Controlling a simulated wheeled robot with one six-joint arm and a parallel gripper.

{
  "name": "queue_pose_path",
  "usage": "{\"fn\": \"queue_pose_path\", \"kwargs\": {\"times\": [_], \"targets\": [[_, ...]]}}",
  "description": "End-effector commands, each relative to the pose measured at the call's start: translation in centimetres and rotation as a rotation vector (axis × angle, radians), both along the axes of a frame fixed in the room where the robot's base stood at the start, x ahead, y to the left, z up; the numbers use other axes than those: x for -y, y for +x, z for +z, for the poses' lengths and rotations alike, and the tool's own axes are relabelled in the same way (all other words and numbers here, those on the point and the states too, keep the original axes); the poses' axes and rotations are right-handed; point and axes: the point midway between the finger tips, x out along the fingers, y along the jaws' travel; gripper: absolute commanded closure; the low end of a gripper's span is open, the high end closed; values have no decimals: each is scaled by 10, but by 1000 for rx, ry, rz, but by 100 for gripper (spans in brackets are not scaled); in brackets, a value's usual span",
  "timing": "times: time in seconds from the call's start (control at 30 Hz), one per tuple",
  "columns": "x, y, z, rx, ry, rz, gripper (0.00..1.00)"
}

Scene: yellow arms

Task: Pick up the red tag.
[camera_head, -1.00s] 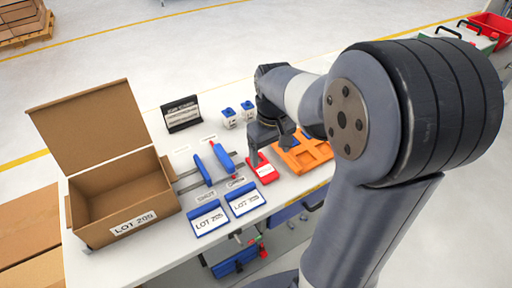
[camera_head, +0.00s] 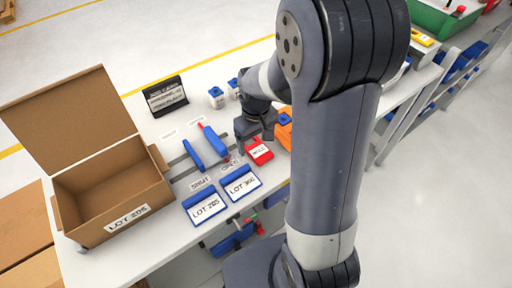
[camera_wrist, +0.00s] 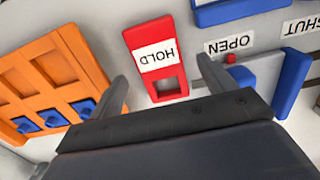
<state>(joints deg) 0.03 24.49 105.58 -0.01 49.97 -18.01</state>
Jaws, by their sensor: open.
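The red tag (camera_head: 259,152) lies flat on the white table, left of the orange tray, with a white label. In the wrist view the tag (camera_wrist: 154,55) reads HOLD upside down and has a square opening near its lower end. My gripper (camera_wrist: 163,75) is open and empty, with one finger on each side of the tag's lower end. Neither finger visibly grips it. In the head view my gripper (camera_head: 252,134) is just behind the tag; its fingertips are partly hidden.
An orange tray (camera_wrist: 62,62) with blue pieces sits close left of the tag in the wrist view. Blue-handled sliders (camera_head: 213,143) and two LOT cards (camera_head: 241,185) lie left of the tag. An open cardboard box (camera_head: 118,197) stands at the table's left.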

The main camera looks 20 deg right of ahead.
Motion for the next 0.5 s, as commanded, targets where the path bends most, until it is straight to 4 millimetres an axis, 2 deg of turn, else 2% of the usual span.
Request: {"fn": "queue_pose_path", "kwargs": {"times": [0.1,0.2,0.43,0.5], "targets": [[0,0,-14,-2,0,0,22],[0,0,-20,0,0,0,22],[0,0,-20,1,0,0,22],[0,0,-20,1,0,0,28]]}}
